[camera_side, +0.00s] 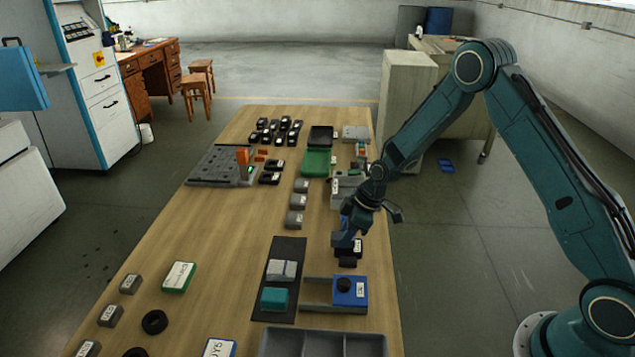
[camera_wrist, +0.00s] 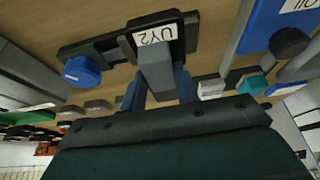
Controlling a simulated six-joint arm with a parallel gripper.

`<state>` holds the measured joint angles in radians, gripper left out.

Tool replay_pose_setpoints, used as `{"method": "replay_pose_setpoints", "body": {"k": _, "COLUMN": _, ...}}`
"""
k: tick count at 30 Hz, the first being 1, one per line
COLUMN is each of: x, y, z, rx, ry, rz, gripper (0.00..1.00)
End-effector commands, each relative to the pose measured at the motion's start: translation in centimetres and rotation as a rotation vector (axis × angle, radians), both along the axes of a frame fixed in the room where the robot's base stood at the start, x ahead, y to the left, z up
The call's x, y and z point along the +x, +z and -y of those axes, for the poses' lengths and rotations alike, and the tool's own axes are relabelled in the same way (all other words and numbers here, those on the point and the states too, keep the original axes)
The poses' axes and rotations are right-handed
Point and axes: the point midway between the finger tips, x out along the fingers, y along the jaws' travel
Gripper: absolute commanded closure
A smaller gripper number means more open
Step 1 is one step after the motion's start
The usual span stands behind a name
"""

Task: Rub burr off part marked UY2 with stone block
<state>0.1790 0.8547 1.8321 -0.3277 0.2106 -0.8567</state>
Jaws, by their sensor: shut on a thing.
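My gripper (camera_side: 346,236) is shut on a grey block (camera_wrist: 157,72), seen between its blue fingers in the wrist view; I take this to be the stone block. Just beyond the block is a dark part with a white label reading UY2 (camera_wrist: 158,36), on a dark holder with a blue knob (camera_wrist: 82,70). The block's far end overlaps the part's edge in the wrist view; I cannot tell whether they touch. In the side view the dark part (camera_side: 349,249) is under the gripper, partly hidden by it. The burr cannot be made out.
A blue, labelled box with a black knob (camera_side: 350,290) stands in front of the gripper. Grey blocks (camera_side: 296,201) stand behind. The table's left middle is clear.

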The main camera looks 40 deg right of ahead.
Motion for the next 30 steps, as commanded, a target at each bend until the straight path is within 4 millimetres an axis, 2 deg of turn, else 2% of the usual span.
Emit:
{"method": "replay_pose_setpoints", "body": {"k": 1, "x": -0.4, "y": 0.0, "z": 0.4, "rx": 0.000, "ry": -0.002, "rz": -0.003, "gripper": 0.91}}
{"method": "replay_pose_setpoints", "body": {"k": 5, "x": -1.3, "y": 0.0, "z": -0.6, "rx": 0.000, "ry": 0.002, "rz": -0.003, "gripper": 0.91}}
{"method": "replay_pose_setpoints", "body": {"k": 18, "x": 1.8, "y": -0.1, "z": -3.4, "rx": 0.000, "ry": 0.002, "rz": -0.002, "gripper": 0.91}}
{"method": "replay_pose_setpoints", "body": {"k": 30, "x": -1.0, "y": 0.0, "z": -0.5, "rx": 0.000, "ry": -0.003, "rz": -0.003, "gripper": 0.91}}
